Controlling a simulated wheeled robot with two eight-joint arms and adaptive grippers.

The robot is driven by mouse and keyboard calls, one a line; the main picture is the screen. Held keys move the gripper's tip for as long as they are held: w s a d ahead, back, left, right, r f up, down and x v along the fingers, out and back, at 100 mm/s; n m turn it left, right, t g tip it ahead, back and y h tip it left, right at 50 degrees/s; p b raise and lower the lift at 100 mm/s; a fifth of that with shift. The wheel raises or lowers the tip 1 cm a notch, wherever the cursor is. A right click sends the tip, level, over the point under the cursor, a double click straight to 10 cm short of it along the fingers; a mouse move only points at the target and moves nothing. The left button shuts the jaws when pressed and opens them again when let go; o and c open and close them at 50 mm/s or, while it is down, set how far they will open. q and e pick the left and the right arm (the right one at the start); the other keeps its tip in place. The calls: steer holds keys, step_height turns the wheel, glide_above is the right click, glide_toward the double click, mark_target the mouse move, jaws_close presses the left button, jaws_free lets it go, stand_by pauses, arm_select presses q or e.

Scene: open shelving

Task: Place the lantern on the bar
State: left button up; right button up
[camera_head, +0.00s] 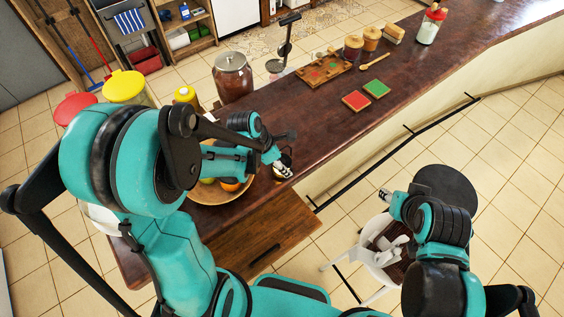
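The bar (318,133) is a long dark reddish-brown wooden counter running from the lower left to the upper right. My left gripper (283,168) is over the near edge of the bar, beside a fruit bowl. A small dark item with a yellowish part (286,157) shows right at its fingertips. It may be the lantern, but it is too small and covered to be sure, and I cannot tell whether the fingers hold it. No other lantern is clear to see. My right gripper (385,195) is off the bar, above the floor by a white chair; its finger opening is too small to tell.
A wooden bowl with fruit (240,190) is partly behind my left arm. A white chair (378,262) and round black stool (446,190) stand right.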

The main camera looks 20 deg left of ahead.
arm_select(q)
steer(key=shift+f, duration=0.15)
steer(key=o, duration=1.3)
steer(key=shift+o, duration=0.2)
steer(key=shift+r, duration=0.25)
steer(key=s+a+r+m+t+y, duration=0.1)
steer(key=s+r+m, duration=0.4)
steer(key=m, duration=0.7)
steer(key=s+a+r+m+t+y, duration=0.2)
steer(key=s+r+m, duration=0.3)
steer(key=r+m, duration=0.4)
steer(key=a+m+t+p, duration=0.1)
steer(key=m, duration=0.3)
steer(key=shift+s+a+r+y, duration=0.15)
steer(key=shift+a+r+y, duration=0.15)
steer(key=shift+a+r, duration=0.1)
